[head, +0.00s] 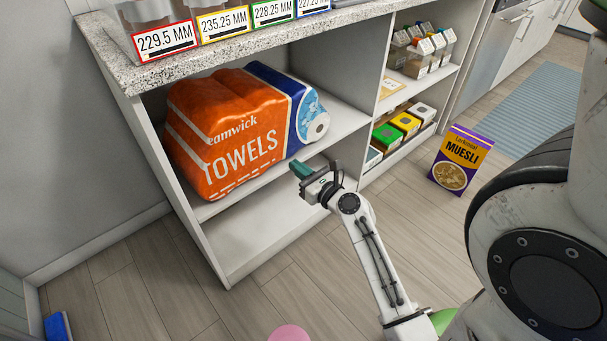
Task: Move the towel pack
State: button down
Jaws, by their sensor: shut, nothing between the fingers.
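The towel pack (232,128) is a large orange and blue plastic-wrapped bundle marked TOWELS. It lies on the upper shelf of the open white cabinet, filling most of the left compartment. My gripper (300,169) is in front of the cabinet, near the pack's lower right end, at about the height of the shelf edge. Its fingers look shut with nothing held. I cannot tell whether it touches the shelf; it appears apart from the pack.
The lower shelf (255,225) below the pack is empty. Labelled bins (166,40) stand on the speckled countertop. A muesli box (460,160) stands on the floor near a blue rug (540,110). A pink round thing (288,334) is at the bottom edge.

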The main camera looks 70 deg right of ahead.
aim_at(271, 146)
jog(key=b+x, duration=0.1)
jog(key=x, duration=0.6)
jog(key=shift+w+d, duration=0.1)
jog(key=shift+w, duration=0.15)
jog(key=shift+x, duration=0.75)
jog(key=shift+w+d, duration=0.15)
jog(key=shift+w, duration=0.1)
jog(key=b+x, duration=0.2)
jog(key=x, duration=1.5)
jog(key=shift+w+d+f+b, duration=0.15)
jog(key=shift+w+b, duration=0.1)
jog(key=shift+b, duration=0.15)
jog(key=shift+w+d, duration=0.15)
jog(key=shift+w, duration=0.2)
